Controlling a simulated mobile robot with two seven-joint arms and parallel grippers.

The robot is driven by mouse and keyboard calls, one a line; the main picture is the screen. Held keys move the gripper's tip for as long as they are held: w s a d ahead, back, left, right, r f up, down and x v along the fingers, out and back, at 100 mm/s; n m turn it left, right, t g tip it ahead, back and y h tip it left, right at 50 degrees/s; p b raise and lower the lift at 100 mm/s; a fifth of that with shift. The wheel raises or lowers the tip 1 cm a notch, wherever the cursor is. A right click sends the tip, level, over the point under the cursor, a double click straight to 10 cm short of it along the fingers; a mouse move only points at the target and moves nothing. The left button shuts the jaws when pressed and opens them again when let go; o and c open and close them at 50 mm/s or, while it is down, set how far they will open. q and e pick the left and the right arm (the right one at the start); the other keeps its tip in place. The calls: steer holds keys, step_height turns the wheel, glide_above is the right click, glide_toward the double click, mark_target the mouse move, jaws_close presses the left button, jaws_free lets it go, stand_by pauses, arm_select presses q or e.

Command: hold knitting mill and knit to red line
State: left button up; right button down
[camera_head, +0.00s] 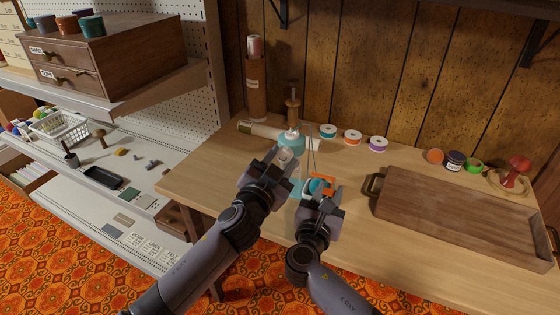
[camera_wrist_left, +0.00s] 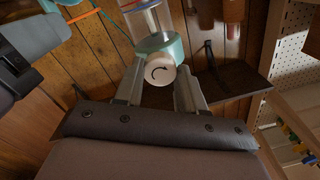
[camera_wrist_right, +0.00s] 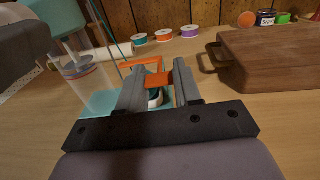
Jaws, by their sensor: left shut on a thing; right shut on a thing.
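The knitting mill (camera_head: 291,143) stands on the table, with a teal top and a clear body below it; its teal top also shows in the right wrist view (camera_wrist_right: 50,18). My left gripper (camera_head: 277,163) is shut on the mill's white knob (camera_wrist_left: 160,68), which bears a curved arrow. My right gripper (camera_head: 320,187) is shut on an orange part (camera_wrist_right: 158,80) low at the front right of the mill, above a teal base (camera_wrist_right: 98,102). A white and teal piece shows just below the orange part.
Thread spools (camera_head: 352,136) stand behind the mill. A wooden tray (camera_head: 450,215) with metal handles lies to the right, close to my right gripper. A wooden tube holder (camera_head: 256,90) stands at the back left. A shelf unit (camera_head: 150,190) is left of the table.

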arm_select(q)
steer(key=m, duration=0.6)
steer(key=shift+m, duration=0.3)
steer(key=m, duration=0.5)
steer(key=shift+m, duration=0.3)
steer(key=o, duration=1.1)
steer(key=shift+c, duration=0.2)
steer(key=v, duration=1.2)
